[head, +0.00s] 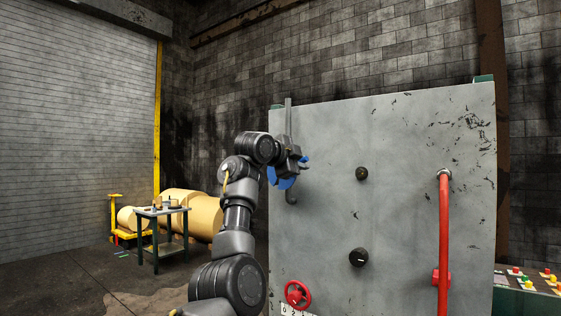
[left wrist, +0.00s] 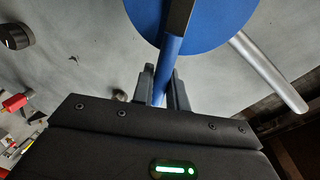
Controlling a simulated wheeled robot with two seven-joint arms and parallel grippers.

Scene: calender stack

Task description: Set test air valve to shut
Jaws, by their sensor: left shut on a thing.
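The test air valve is a blue disc (head: 284,181) on the left part of a grey panel (head: 420,150), beside a vertical grey pipe (head: 288,116). My left gripper (head: 300,163) is at the valve and hides part of it. The left wrist view shows the blue disc (left wrist: 215,25) with a narrow blue handle (left wrist: 171,62) running down from it. My left gripper (left wrist: 164,88) is shut on that handle, with one dark finger on each side. My right gripper is not in view.
The panel also carries a small dark knob (head: 362,174), a larger black knob (head: 359,257), a red handwheel (head: 298,294) and a long red vertical lever (head: 444,240). A small table (head: 163,212) stands at the left. A button console (head: 530,283) is at the right.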

